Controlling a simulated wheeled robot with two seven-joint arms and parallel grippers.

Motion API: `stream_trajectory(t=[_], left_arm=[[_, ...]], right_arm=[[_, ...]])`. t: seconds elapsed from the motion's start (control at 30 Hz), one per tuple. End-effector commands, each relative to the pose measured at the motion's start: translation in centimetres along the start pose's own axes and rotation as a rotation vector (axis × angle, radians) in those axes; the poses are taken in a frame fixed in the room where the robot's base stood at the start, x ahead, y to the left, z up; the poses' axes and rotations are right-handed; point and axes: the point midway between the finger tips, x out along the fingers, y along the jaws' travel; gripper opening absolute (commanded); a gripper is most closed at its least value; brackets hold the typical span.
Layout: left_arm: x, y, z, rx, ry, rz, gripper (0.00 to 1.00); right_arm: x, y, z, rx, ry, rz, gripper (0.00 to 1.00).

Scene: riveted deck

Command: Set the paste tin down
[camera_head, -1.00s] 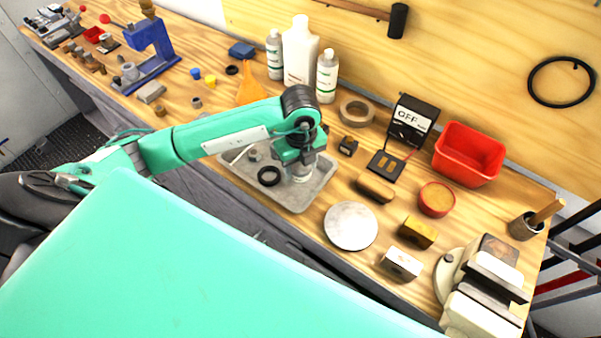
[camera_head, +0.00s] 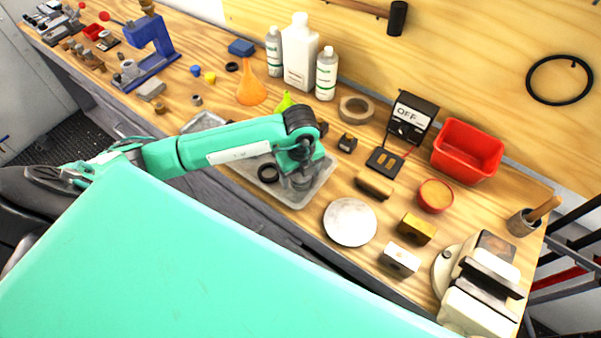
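My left gripper (camera_head: 298,182) points down over the right part of a shallow grey tray (camera_head: 299,205) on the wooden bench. A small grey round thing shows at its fingertips, mostly covered by the wrist; it may be the paste tin, but I cannot be sure. The fingers are too hidden to tell whether they are open or shut, or whether the thing touches the tray. A round red tin (camera_head: 435,196) with a tan top stands on the bench to the right, apart from the gripper. My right gripper is not in view.
A black ring (camera_head: 268,172) lies in the tray just left of the gripper. A pale round disc (camera_head: 350,222), a wooden-backed brush (camera_head: 375,184) and a tape roll (camera_head: 356,109) lie to the right. White bottles (camera_head: 299,56) stand behind. A red bin (camera_head: 467,151) is further right.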

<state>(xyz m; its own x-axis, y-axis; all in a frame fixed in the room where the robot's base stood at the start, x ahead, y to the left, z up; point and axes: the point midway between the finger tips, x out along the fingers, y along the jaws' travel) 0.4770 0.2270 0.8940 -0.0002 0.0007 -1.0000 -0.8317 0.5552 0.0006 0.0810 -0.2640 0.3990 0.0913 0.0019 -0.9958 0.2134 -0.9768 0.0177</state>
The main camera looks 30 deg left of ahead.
Motion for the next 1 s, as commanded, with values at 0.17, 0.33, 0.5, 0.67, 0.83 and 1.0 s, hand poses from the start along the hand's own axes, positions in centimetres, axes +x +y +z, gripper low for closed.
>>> stream_trajectory(t=[0.17,0.33,0.5,0.67,0.83,1.0], left_arm=[[0.0,0.0,0.0,0.000,0.000,0.000,0.73],[-0.5,0.0,0.0,0.000,0.000,0.000,0.73],[-2.7,-0.1,0.1,0.001,-0.002,-0.005,0.73],[-6.3,-0.1,0.1,0.001,-0.002,-0.005,0.73],[-9.7,-0.1,0.0,0.002,-0.002,-0.003,0.73],[-11.7,-0.1,0.0,-0.001,-0.001,-0.002,0.73]], right_arm=[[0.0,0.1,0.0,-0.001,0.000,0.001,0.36],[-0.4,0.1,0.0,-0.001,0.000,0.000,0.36],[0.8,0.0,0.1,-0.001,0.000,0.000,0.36],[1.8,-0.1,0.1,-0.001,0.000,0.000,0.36],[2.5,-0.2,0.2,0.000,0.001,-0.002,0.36],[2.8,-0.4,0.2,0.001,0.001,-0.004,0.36]])
